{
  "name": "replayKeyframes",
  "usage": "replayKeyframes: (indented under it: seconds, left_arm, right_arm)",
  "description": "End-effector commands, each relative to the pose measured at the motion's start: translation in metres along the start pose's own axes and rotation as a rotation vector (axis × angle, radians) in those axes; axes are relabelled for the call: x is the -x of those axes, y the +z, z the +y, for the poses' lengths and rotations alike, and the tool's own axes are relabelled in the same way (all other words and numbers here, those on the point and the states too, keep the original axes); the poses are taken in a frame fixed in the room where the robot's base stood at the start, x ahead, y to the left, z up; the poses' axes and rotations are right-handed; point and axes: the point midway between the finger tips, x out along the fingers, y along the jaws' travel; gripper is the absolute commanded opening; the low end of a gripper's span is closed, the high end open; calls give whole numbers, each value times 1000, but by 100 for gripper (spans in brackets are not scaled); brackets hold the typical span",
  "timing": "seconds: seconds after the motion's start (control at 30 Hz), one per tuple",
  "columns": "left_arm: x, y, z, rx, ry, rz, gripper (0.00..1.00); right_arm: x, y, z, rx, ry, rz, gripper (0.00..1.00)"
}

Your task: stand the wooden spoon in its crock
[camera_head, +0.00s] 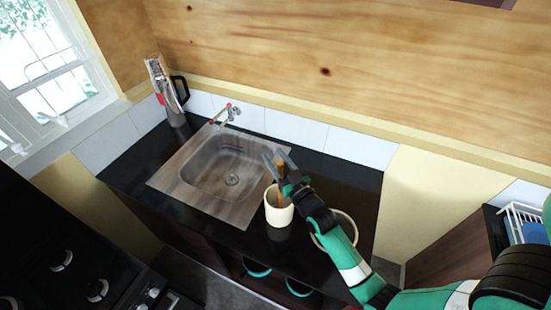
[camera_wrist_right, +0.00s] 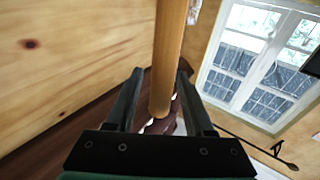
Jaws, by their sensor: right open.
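The cream crock (camera_head: 279,211) stands upright on the black counter, at the right front corner of the sink. The wooden spoon (camera_head: 281,171) is upright, with its lower end going down behind the crock's rim, apparently inside it. How deep it sits is hidden. My right gripper (camera_head: 279,159) is above the crock with its fingers open on either side of the spoon. In the right wrist view the spoon's handle (camera_wrist_right: 168,50) runs between the two parted fingers (camera_wrist_right: 160,78). My left gripper is not in view.
A steel sink (camera_head: 185,188) with a tap (camera_head: 229,113) is left of the crock. A pale round-rimmed vessel (camera_head: 352,222) is partly hidden by my right arm. A dark-handled jug (camera_head: 180,90) stands in the back corner. A stove (camera_head: 62,260) is at lower left, a white rack (camera_head: 516,216) at far right.

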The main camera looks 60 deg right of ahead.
Motion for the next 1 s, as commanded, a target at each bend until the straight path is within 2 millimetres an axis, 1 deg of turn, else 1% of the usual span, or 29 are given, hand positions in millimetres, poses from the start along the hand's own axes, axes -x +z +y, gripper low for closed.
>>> replayKeyframes:
  seconds: [0.17, 0.27, 0.37, 0.5, 0.6, 0.7, 0.8, 1.0]
  left_arm:
    - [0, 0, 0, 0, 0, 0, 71]
    - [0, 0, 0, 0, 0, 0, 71]
    - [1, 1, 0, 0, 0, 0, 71]
    - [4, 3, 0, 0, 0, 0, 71]
    - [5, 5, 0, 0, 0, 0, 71]
    - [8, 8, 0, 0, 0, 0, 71]
    - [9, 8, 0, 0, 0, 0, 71]
    - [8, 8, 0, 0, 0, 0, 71]
  right_arm:
    - [3, 1, 0, 0, 0, -1, 53]
    - [14, 2, 0, 0, 0, -2, 53]
    - [35, 2, 0, 0, 0, -3, 53]
    - [70, 3, 0, -1, 0, -4, 53]
    - [92, 2, 0, 0, 0, -4, 53]
    - [107, 2, 0, -1, 0, -2, 53]
    - [115, 1, 0, 0, 0, 0, 53]
    - [116, 0, 0, 0, 0, 1, 53]
